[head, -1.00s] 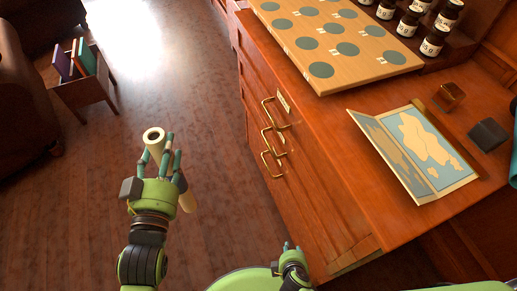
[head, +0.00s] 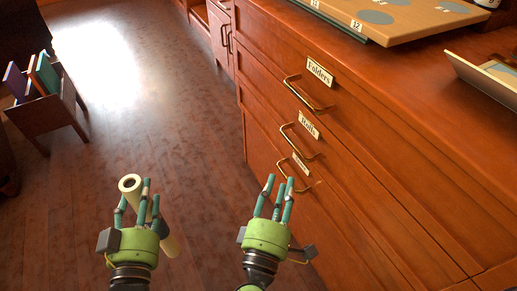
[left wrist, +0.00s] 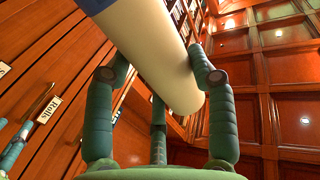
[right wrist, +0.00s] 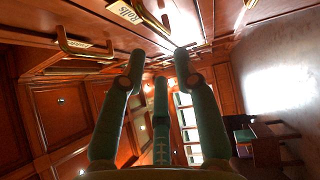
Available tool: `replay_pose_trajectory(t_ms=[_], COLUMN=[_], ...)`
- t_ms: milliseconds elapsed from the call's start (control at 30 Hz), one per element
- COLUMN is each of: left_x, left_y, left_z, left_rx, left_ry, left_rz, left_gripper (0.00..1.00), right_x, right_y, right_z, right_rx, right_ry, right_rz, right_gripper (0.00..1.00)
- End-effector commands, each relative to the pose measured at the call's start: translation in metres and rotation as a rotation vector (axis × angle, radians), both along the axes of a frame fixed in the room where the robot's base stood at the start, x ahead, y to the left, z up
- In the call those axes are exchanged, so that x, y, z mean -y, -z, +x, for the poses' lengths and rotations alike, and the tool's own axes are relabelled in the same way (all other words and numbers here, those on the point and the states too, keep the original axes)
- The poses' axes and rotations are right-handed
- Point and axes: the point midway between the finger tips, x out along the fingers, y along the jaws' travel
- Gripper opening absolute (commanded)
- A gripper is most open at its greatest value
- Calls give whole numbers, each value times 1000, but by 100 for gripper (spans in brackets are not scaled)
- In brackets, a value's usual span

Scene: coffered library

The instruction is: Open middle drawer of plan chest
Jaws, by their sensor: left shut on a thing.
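The wooden plan chest (head: 385,165) stands at the right in the head view. Its drawers look shut. The middle drawer has a "Rolls" label (head: 309,125) and a brass bar handle (head: 300,142), also partly seen in the right wrist view (right wrist: 152,17). My left gripper (head: 140,192) is shut on a cream paper roll (head: 131,187), away from the chest over the floor; the roll also crosses the left wrist view (left wrist: 150,45). My right gripper (head: 278,188) is open and empty, fingers up, below the middle handle near the lowest handle (head: 291,177), and its fingers partly cover that area.
The "Folders" drawer handle (head: 306,96) is above. A board with round discs (head: 400,15) and an open map folder (head: 485,75) lie on the chest top. A small rack of books (head: 45,105) stands on the floor at left. The floor between is clear.

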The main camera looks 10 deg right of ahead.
Motion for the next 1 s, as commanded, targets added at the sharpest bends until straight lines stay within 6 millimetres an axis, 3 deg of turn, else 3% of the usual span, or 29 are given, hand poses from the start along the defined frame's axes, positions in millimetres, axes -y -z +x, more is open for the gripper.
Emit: replay_pose_trajectory(t_ms=[167,700,1000], left_x=[0,0,0], left_y=[-2,-27,-28], left_z=[0,0,0], left_rx=[2,2,2], left_ry=[0,0,0], left_rz=[0,0,0], left_gripper=[0,0,0], right_x=[6,45,50], right_y=[-9,-20,-20], right_z=[8,95,107], right_rx=[20,17,15], right_ry=[12,8,8], right_rz=[-8,-8,-6], right_gripper=[31,31,31])
